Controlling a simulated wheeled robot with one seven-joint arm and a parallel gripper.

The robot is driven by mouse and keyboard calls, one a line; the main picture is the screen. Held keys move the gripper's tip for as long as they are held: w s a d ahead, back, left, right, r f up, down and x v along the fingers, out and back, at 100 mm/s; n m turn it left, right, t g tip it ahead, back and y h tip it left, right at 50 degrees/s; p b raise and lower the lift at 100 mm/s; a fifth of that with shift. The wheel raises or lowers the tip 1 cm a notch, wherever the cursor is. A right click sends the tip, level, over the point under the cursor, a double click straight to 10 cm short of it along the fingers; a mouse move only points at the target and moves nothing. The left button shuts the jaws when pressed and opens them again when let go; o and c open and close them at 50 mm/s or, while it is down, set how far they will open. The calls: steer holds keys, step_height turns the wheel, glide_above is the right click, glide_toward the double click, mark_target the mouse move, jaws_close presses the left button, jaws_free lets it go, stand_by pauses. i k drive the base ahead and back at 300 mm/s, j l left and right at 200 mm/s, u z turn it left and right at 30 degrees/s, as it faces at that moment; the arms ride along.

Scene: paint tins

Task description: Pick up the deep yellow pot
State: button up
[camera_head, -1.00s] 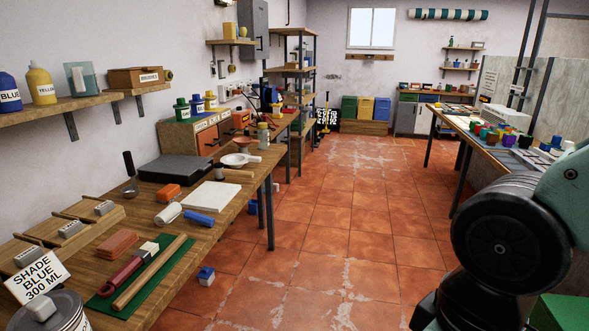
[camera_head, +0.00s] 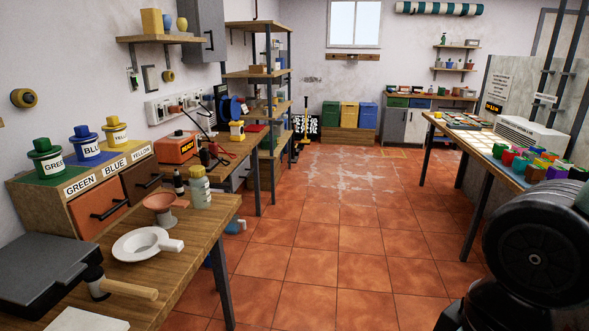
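A group of small coloured pots (camera_head: 545,165) stands on the right-hand table (camera_head: 470,145), in green, red, purple, blue and other colours. They are small and partly overlap, so I cannot tell which one is deep yellow. A pot with a yellow lid (camera_head: 115,133) stands above the YELLOW label on the left cabinet. My gripper is out of view; only a dark round joint of my arm shows at the lower right, well in front of the right-hand table.
A workbench (camera_head: 185,245) runs along the left with a white dish (camera_head: 145,244) and a mallet (camera_head: 120,287). A shelf rack (camera_head: 262,95) stands behind it. The tiled floor (camera_head: 335,235) between the tables is clear. Coloured bins (camera_head: 348,115) stand at the back.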

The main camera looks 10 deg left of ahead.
mark_target(152, 17)
steer(key=i+u, duration=0.15)
steer(key=i, duration=0.75)
steer(key=i+l+u, duration=0.1)
steer(key=i, duration=0.8)
